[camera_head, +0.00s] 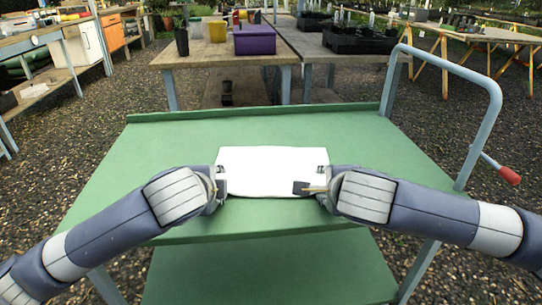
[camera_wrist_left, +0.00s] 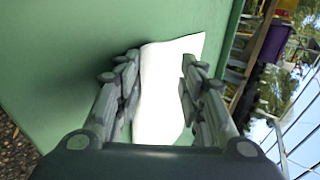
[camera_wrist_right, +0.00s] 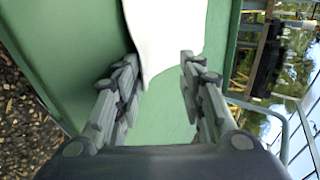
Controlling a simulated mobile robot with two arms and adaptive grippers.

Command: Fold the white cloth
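The white cloth (camera_head: 272,171) lies flat on the green top of a cart, wider than it is deep. My left gripper (camera_head: 221,182) is at the cloth's left edge. In the left wrist view its fingers (camera_wrist_left: 160,75) are apart, with the cloth (camera_wrist_left: 165,95) showing between them. My right gripper (camera_head: 308,188) is at the cloth's near right corner. In the right wrist view its fingers (camera_wrist_right: 160,75) are apart, with the cloth's edge (camera_wrist_right: 160,35) just beyond and partly between them. I cannot tell whether either gripper touches the cloth.
The green cart top (camera_head: 150,165) is bare around the cloth, with a raised rim at the back. A blue-grey handle (camera_head: 470,75) with a red grip stands at the right. A wooden table (camera_head: 210,58) with a purple box (camera_head: 255,40) stands behind.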

